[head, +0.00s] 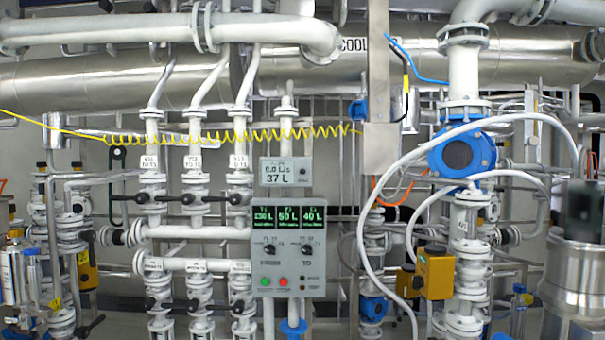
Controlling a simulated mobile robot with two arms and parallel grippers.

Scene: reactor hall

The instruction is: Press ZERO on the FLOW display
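A small grey box with a pale screen (277,172) is mounted on the pipework near the middle of the head view. I take it to be the FLOW display; its name is too small to read. The screen appears to read 0.0 L/s above 37 L. A small dark button (302,172) sits right of the screen; its label is not legible. Nothing covers the box or the button. Neither of my grippers shows in the head view.
Below the display is a grey control panel (289,246) with green-lit readouts, two dark knobs, a green button and a red button. A coiled yellow hose (240,137) hangs above. Valved white pipes stand left; white hoses and a blue-bodied fitting (458,153) are right.

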